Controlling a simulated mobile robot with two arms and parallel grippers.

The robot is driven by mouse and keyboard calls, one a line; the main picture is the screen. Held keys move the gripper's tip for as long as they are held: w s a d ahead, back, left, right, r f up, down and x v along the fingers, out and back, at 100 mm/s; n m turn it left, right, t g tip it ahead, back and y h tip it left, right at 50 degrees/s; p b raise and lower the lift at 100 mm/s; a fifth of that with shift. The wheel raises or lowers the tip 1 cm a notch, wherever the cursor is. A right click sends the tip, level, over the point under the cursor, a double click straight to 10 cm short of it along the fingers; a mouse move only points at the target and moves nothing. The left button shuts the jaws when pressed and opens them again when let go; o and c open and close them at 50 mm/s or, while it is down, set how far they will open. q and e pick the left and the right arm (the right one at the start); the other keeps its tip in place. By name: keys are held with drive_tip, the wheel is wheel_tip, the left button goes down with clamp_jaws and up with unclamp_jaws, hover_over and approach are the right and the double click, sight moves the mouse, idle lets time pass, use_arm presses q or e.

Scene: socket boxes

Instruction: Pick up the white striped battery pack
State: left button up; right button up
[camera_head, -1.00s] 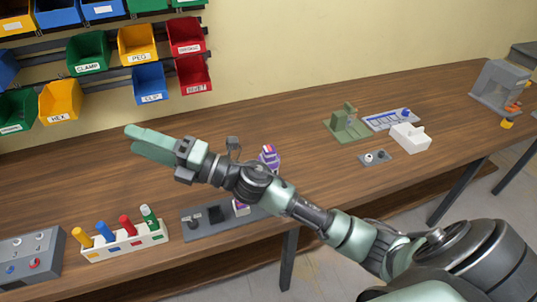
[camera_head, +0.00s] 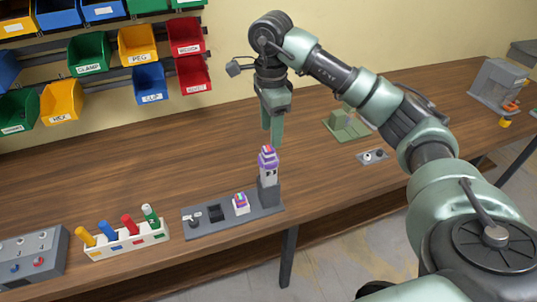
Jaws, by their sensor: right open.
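A grey socket base (camera_head: 222,224) stands near the table's front edge. On its taller right block sits a white pack with a purple top and coloured stripes (camera_head: 268,165). A smaller white block with a purple and red top (camera_head: 241,203) sits low in the middle of the base. I cannot tell for certain which is the white striped battery pack. My right gripper (camera_head: 272,130) points down, open and empty, just above the taller pack, apparently not around it. My left gripper is not in view.
A white rack with coloured pegs (camera_head: 124,242) and a grey control box (camera_head: 33,258) stand to the left. Labelled bins (camera_head: 150,85) hang on the wall behind. A green fixture (camera_head: 343,127) and small grey plate (camera_head: 373,156) lie right. The table behind the base is clear.

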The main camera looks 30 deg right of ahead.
sight(268, 148)
drive_tip(key=f+p, duration=0.2)
drive_tip(key=f, duration=0.1)
drive_tip(key=f+p, duration=0.1)
drive_tip(key=f, duration=0.1)
drive_tip(key=shift+w+a+f, duration=0.15)
drive_tip(key=shift+a+f, duration=0.1)
drive_tip(key=shift+f, duration=0.55)
drive_tip(key=shift+w, duration=0.1)
clamp_jaws()
